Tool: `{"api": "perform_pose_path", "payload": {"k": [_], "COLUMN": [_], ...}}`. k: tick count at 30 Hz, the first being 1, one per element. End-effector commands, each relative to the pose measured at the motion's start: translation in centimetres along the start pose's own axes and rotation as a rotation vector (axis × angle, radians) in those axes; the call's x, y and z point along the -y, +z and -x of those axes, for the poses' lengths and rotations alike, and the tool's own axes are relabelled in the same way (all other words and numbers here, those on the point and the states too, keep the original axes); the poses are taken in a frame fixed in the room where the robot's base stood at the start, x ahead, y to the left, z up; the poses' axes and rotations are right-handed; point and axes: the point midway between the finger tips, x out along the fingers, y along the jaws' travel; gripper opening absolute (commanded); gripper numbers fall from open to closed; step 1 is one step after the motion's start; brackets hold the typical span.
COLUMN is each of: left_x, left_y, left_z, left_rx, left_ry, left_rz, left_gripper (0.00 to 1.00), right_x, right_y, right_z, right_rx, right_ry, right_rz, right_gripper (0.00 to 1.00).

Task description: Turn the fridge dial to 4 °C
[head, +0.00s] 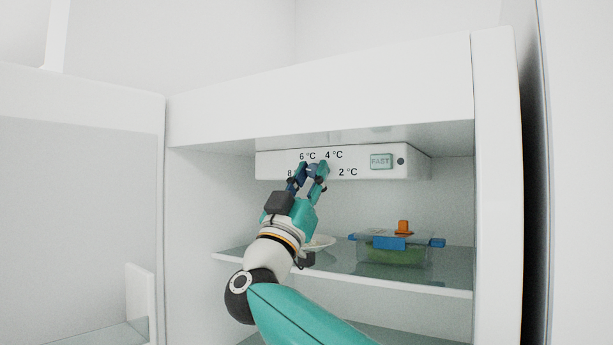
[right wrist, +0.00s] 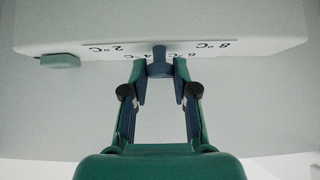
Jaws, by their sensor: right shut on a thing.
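The fridge dial (right wrist: 159,62) is a small dark blue knob on the front of the white control panel (head: 275,165) inside the fridge. The labels 8, 6, 4 and 2 °C stand around it; in the right wrist view they show upside down. My right gripper (head: 312,170) is at the dial, with a fingertip on each side of it, shut on it. It also shows in the right wrist view (right wrist: 160,72). My fingers hide much of the dial in the head view, and I cannot tell which mark it points to. My left gripper is not in view.
A teal FAST button (head: 381,161) sits right of the dial on the panel. Below is a glass shelf (head: 340,270) with a white plate (head: 320,242) and a clear box (head: 395,248) with blue clips and an orange piece on top. The open fridge door (head: 80,200) is at left.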

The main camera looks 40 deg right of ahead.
Motion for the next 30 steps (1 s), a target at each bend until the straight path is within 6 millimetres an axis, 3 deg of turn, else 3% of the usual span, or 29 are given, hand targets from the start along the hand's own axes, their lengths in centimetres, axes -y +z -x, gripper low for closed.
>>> {"api": "perform_pose_path", "payload": {"k": [13, 30], "left_x": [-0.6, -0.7], "left_y": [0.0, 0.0], "left_z": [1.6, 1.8], "left_rx": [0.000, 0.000], "left_ry": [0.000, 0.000], "left_rz": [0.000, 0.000], "left_gripper": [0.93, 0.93], "right_x": [-0.1, -0.2], "right_y": [-0.2, -0.2], "right_z": [-0.3, -0.3], "right_rx": [-0.001, -0.002], "right_ry": [0.219, 0.271], "right_rz": [-0.213, -0.267], "right_gripper": [0.00, 0.00]}}
